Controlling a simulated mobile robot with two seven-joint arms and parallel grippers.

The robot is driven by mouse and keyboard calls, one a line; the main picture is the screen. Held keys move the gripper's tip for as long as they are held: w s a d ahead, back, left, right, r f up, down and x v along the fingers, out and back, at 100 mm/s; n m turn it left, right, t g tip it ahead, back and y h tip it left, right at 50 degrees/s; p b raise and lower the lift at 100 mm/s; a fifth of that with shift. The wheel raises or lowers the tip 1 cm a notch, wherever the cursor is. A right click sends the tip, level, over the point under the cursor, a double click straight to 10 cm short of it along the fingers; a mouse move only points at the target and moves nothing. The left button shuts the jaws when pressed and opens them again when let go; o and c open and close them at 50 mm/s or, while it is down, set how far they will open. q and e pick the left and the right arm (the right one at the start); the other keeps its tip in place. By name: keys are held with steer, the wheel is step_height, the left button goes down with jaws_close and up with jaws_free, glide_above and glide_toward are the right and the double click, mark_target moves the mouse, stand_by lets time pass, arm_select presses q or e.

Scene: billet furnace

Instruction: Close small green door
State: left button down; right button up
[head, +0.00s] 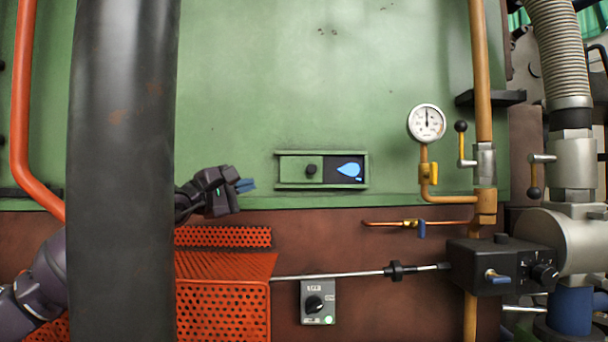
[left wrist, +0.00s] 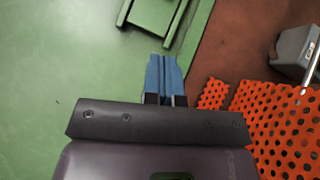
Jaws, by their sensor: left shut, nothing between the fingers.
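The small green door (head: 294,169) is a sliding panel with a black knob (head: 311,170), set in a green frame (head: 320,187) on the large green wall. It stands at the left of its frame. The right part is uncovered and shows a dark panel with a blue drop sign (head: 349,170). My left gripper (head: 246,185) is left of the frame, apart from it, with blue fingers shut and empty. In the left wrist view the shut fingers (left wrist: 165,75) point toward the frame's end (left wrist: 152,14); the knob is out of that view. My right gripper is not in view.
An orange perforated guard (head: 225,300) lies below my left gripper. A grey switch box (head: 318,302) and a thin rod (head: 330,274) are below the door. A gauge (head: 426,123) and yellow pipes stand to the right. A dark column (head: 122,170) hides part of my left arm.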

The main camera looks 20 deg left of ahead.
arm_select(q)
glide_toward(296, 173)
steer(key=x, duration=0.4)
steer(key=shift+w+d+r+p, duration=0.1)
steer(key=shift+w+d+p, duration=0.1)
steer(key=shift+w+p, duration=0.1)
steer(key=shift+w+d+r, duration=0.15)
steer(key=shift+d+r, duration=0.05)
steer(key=shift+d, duration=0.35)
steer(key=shift+w+d+r, duration=0.1)
steer(key=shift+d+r, duration=0.05)
steer(key=shift+d, duration=0.45)
steer(key=shift+w+d+r+p, duration=0.1)
steer(key=shift+d+p, duration=0.25)
steer(key=shift+d, duration=0.2)
steer(key=shift+w+d, duration=0.1)
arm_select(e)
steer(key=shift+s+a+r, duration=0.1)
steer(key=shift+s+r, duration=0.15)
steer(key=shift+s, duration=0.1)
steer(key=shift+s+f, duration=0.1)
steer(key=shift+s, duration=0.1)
